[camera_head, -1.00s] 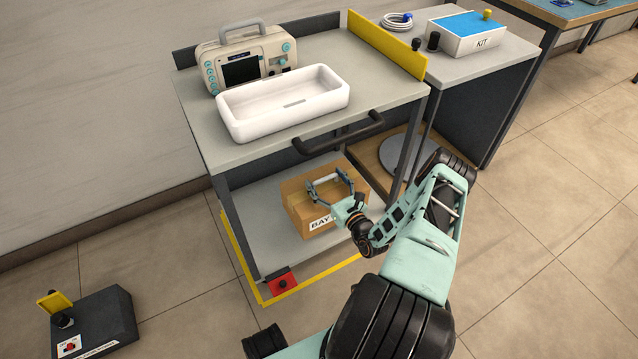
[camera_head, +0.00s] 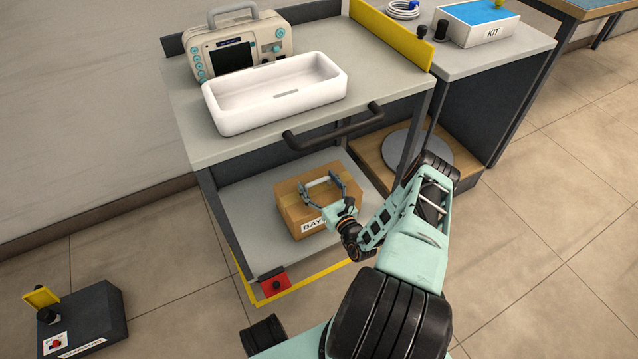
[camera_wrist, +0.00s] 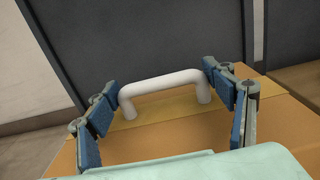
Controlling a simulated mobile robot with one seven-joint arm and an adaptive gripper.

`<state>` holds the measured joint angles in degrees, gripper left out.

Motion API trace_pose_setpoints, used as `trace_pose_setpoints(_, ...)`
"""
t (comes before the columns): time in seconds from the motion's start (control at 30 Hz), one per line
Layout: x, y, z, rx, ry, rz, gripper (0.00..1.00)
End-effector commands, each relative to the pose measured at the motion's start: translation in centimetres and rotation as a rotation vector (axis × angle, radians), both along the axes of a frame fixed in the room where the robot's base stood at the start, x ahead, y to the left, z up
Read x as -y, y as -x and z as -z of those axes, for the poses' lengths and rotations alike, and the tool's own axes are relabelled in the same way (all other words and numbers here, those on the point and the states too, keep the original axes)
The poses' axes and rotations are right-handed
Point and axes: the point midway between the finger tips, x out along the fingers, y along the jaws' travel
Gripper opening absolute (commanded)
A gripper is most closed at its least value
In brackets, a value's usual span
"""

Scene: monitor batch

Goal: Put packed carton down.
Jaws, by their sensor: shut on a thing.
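The packed carton (camera_head: 290,212) is a brown box with a white label reading "BAY" and a pale bar handle (camera_wrist: 160,86) on top. It is upright at the lower shelf (camera_head: 250,225) of a grey cart, towards the open front. My gripper (camera_head: 323,187) is at the carton's top, its fingers at the two ends of the handle and shut on it. In the wrist view, the blue finger pads stand on either side of the handle. The carton's underside is hidden, so I cannot tell whether it touches the shelf.
A push bar (camera_head: 335,128) juts out above the carton. A white tray (camera_head: 275,115) and a monitor (camera_head: 240,48) stand on the cart top. A red box (camera_head: 276,285) sits at the shelf's front corner. Shelf room shows left of the carton.

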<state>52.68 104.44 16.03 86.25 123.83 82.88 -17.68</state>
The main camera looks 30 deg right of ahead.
Motion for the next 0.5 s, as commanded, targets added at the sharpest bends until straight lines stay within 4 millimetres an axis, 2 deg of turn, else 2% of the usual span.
trace_pose_setpoints(0.47,-0.03,-0.05,0.37,0.007,0.002,0.003,0.17)
trace_pose_setpoints(0.5,-0.07,0.03,0.54,0.001,0.001,0.002,0.8)
